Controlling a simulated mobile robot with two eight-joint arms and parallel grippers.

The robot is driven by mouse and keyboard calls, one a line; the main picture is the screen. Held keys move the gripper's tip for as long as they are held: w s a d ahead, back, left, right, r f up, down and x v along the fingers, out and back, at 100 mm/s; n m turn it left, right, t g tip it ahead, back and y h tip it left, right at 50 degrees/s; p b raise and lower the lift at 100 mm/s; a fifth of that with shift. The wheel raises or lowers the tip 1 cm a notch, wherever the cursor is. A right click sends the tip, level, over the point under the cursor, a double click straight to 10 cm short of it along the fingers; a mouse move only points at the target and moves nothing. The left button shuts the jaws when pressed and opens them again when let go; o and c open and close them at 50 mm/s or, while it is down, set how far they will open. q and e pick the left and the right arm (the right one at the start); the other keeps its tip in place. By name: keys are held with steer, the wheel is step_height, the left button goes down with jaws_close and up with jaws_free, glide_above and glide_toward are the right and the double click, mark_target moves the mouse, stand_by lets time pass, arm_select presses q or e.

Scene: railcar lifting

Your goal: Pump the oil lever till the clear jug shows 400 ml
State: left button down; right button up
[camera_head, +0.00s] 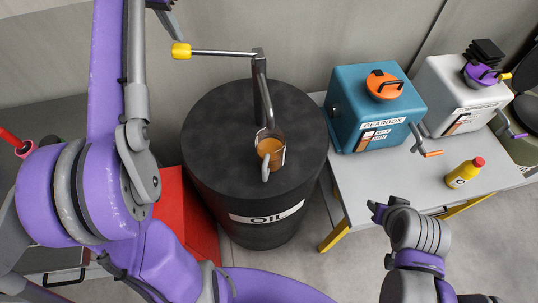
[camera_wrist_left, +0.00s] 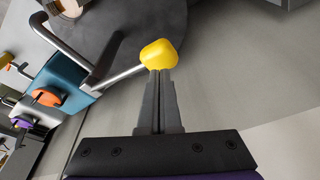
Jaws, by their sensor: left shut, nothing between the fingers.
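The oil lever is a grey rod with a yellow knob (camera_head: 181,51) at its left end, joined to the pump pipe (camera_head: 262,85) on the black oil drum (camera_head: 215,125). The clear jug (camera_head: 278,155) stands under the spout on the drum lid and holds amber oil; its marks are too small to read. My left gripper (camera_head: 177,36) is shut and empty, with its fingertips at the knob. The left wrist view shows the closed fingers (camera_wrist_left: 158,78) touching or just before the yellow knob (camera_wrist_left: 158,54).
A grey table (camera_head: 385,190) right of the drum carries a teal gearbox oil box (camera_head: 350,105), a light grey box (camera_head: 445,90) and a yellow bottle (camera_head: 463,174). A red surface (camera_head: 180,210) lies left of the drum. The wall is behind.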

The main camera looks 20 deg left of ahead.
arm_select(q)
steer(key=shift+w+v, duration=0.2)
steer(key=shift+v, duration=0.6)
steer(key=shift+w+v, duration=0.2)
steer(key=shift+v, duration=0.6)
steer(key=shift+w+v, duration=0.2)
steer(key=shift+v, duration=0.65)
steer(key=shift+r, duration=0.1)
steer(key=s+d+f+t, duration=0.1)
steer(key=s+d+f, duration=0.2)
steer(key=d+f, duration=0.35)
steer(key=s+d+f+t, duration=0.1)
steer(key=s+d+f, duration=0.2)
steer(key=d+f, duration=0.35)
steer(key=s+d+f, duration=0.4)
steer(key=s+f, duration=0.2)
steer(key=f, duration=0.1)
steer(key=s+d+f+t, duration=0.1)
steer(key=s+d+f, duration=0.3)
steer(key=f, duration=0.4)
steer(key=shift+s+d+f+t, duration=0.3)
steer(key=shift+s+d+f, duration=0.05)
steer(key=shift+s, duration=0.5)
